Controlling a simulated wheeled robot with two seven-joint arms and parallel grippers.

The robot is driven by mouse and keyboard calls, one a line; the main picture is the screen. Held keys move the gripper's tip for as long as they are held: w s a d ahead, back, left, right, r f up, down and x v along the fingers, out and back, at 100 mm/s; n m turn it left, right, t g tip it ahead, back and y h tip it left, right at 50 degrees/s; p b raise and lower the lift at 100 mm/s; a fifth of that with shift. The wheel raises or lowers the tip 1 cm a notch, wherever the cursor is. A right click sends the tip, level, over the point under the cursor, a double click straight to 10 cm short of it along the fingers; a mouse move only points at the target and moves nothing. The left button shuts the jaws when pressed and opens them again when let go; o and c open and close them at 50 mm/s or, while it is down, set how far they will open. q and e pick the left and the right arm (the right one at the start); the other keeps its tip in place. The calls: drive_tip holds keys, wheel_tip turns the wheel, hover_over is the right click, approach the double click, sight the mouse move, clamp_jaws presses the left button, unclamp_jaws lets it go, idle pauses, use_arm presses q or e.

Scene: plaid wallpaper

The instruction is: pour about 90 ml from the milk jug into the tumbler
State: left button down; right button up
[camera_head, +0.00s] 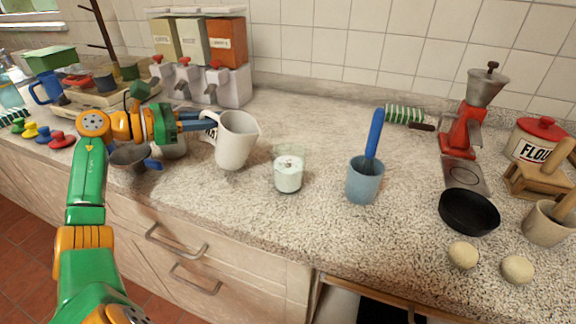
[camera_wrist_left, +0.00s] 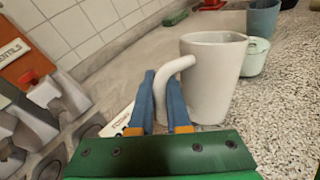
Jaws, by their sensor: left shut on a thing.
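The white milk jug (camera_head: 236,142) is roughly upright over the counter, left of the tumbler. It also fills the middle of the left wrist view (camera_wrist_left: 213,80). I cannot tell whether its base touches the counter. My left gripper (camera_head: 211,121) is shut on the jug's handle, with its blue fingers (camera_wrist_left: 165,98) on either side of it. The jug's contents are hidden. The pale tumbler (camera_head: 288,176) stands on the counter just right of the jug, apart from it; it looks whitish inside. It shows behind the jug in the left wrist view (camera_wrist_left: 257,60). My right gripper is not in view.
A blue-grey cup (camera_head: 363,185) with a blue-handled utensil stands right of the tumbler. A black pan (camera_head: 469,213), a red grinder (camera_head: 463,130) and a flour canister (camera_head: 537,138) are further right. A dispenser rack (camera_head: 232,88) stands behind the jug. A metal cup (camera_head: 129,158) is under my left arm.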

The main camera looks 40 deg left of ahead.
use_arm(q)
drive_tip(key=r+n, duration=0.1)
drive_tip(key=a+r+n+t+h+p, duration=0.1)
drive_tip(key=a+r+p, duration=0.1)
drive_tip(key=shift+s+a+n+t, duration=0.25)
drive_tip(key=shift+n+t, duration=0.15)
idle(0.6)
